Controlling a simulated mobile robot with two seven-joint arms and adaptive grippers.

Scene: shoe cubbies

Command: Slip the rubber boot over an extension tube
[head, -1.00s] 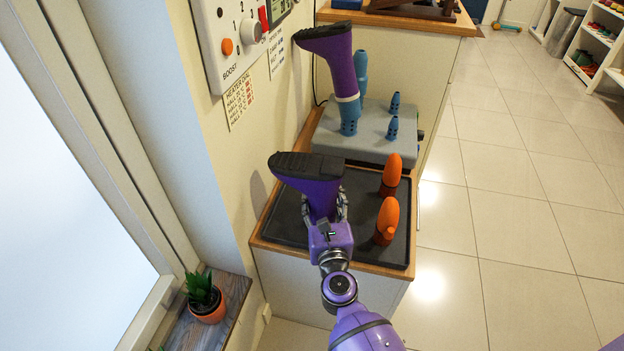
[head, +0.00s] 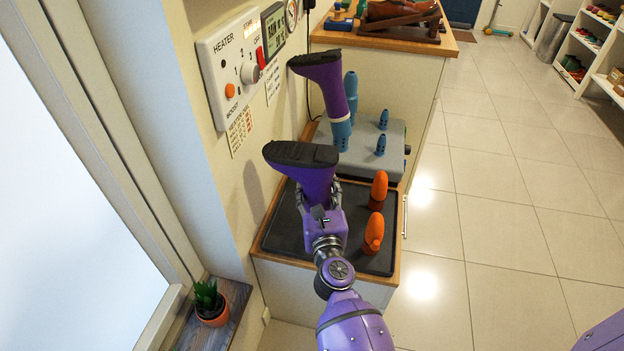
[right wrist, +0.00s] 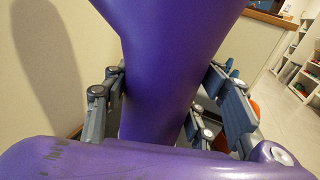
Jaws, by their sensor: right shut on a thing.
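A purple rubber boot (head: 309,181) with a black sole is held upside down, sole up. My right gripper (head: 320,196) is shut on its shaft, above a black tray. In the right wrist view the purple shaft (right wrist: 165,85) fills the middle between the fingers, and its opening is hidden. A second purple boot (head: 324,82) sits upside down over a blue extension tube (head: 341,134) on the grey dryer (head: 355,160). Another tall blue tube (head: 351,95) stands bare behind it. Two short blue tubes (head: 384,119) (head: 380,145) stand to the right. My left gripper is out of view.
Two orange upright objects (head: 379,190) (head: 373,234) stand on the right side of the black tray (head: 285,232). The wall with the heater panel (head: 232,68) is close on the left. A potted plant (head: 211,304) is at lower left. The floor to the right is clear.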

